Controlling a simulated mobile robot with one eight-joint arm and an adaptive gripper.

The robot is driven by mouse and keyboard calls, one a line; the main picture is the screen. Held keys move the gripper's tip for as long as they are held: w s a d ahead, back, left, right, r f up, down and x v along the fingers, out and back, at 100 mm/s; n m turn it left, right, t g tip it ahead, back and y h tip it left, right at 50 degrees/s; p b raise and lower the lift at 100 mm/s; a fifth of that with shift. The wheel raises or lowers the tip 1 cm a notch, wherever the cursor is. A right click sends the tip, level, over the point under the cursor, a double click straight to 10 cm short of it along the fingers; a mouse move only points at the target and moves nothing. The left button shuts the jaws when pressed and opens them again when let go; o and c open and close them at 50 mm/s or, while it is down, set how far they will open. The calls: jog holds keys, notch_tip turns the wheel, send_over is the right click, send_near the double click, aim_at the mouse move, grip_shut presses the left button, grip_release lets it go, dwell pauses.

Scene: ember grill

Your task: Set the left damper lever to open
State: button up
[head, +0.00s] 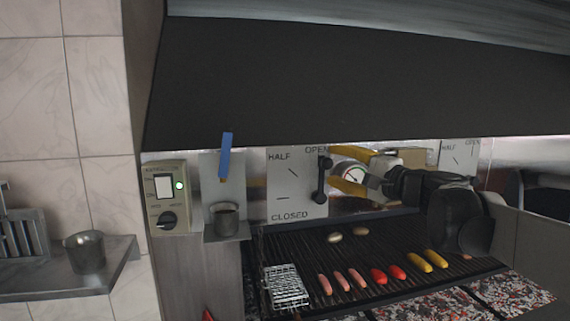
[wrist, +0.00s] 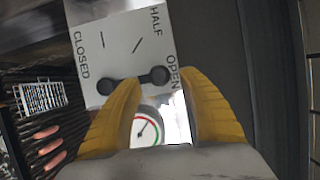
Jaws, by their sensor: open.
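The left damper lever (head: 321,181) is black with a round knob, on a white plate (head: 283,185) marked HALF, OPEN and CLOSED. It stands nearly upright, its knob by the OPEN label. In the wrist view the lever (wrist: 132,80) likewise points from its pivot toward OPEN, away from the HALF and CLOSED marks. My gripper (head: 340,170) is open, its yellow fingers just right of the knob in the head view. In the wrist view my gripper (wrist: 163,78) has its tips on either side of the knob; I cannot tell whether they touch it.
A dial gauge (wrist: 146,131) sits beside the plate. Below, the grill grate (head: 345,250) holds sausages, peppers, corn and a wire basket (head: 286,287). A control box (head: 167,197) and a small cup (head: 224,219) stand left. A dark hood (head: 350,85) hangs above. Another marked plate (head: 459,156) is at right.

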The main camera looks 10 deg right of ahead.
jog(key=v, duration=1)
jog(key=s+a+f+n+g+b, duration=0.2)
jog(key=a+f+b, duration=0.3)
jog(key=f, duration=0.6)
jog(key=s+a+f+n+g+h+b, duration=0.1)
jog(key=s+a+f+n+g+b, duration=0.25)
jog(key=f, duration=0.65)
jog(key=s+a+f+n+g+b, duration=0.15)
jog(key=a+f+b, duration=0.4)
jog(key=f, duration=0.55)
jog(key=s+f+n+h+b, duration=0.2)
jog(key=s+f+b, duration=0.2)
jog(key=f, duration=0.5)
jog(key=s+f+n+g+h+b, duration=0.1)
jog(key=s+f+n+h+b, duration=0.1)
jog(key=f+b, duration=0.4)
jog(key=s+f+n+g+h+b, duration=0.1)
jog(key=s+f+b, duration=0.4)
jog(key=f, duration=0.9)
jog(key=shift+s+d+n+h+b, duration=0.2)
jog(key=shift+s+n+h+b, duration=0.25)
jog(key=shift+n, duration=0.35)
jog(key=shift+w+r, duration=0.1)
jog(key=shift+w, duration=0.05)
